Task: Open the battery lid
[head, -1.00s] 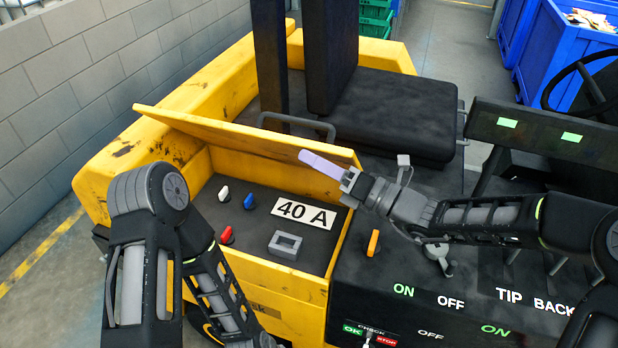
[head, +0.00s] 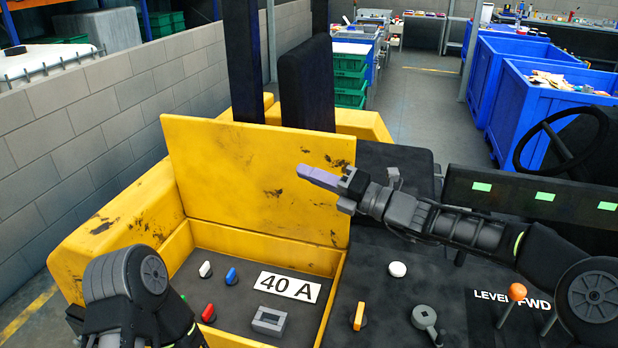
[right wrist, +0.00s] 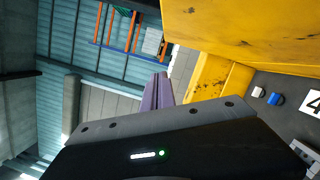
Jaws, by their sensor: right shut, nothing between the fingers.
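The yellow battery lid (head: 250,180) stands raised, close to upright, along the far side of the battery compartment (head: 240,260). Its scuffed face is toward me. In the right wrist view the lid (right wrist: 250,25) fills the upper right. My right gripper (head: 318,176) has purple fingers, shut and empty. It overlaps the right part of the lid in the head view; I cannot tell whether it touches it. The fingers also show in the right wrist view (right wrist: 157,92), left of the lid. My left arm is at the lower left, its gripper out of view.
The open compartment holds white, blue and red knobs, a 40 A label (head: 288,286) and a grey square-holed block (head: 269,321). A dark panel with an orange knob (head: 358,316) and levers lies to the right. A block wall (head: 100,110) stands at left.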

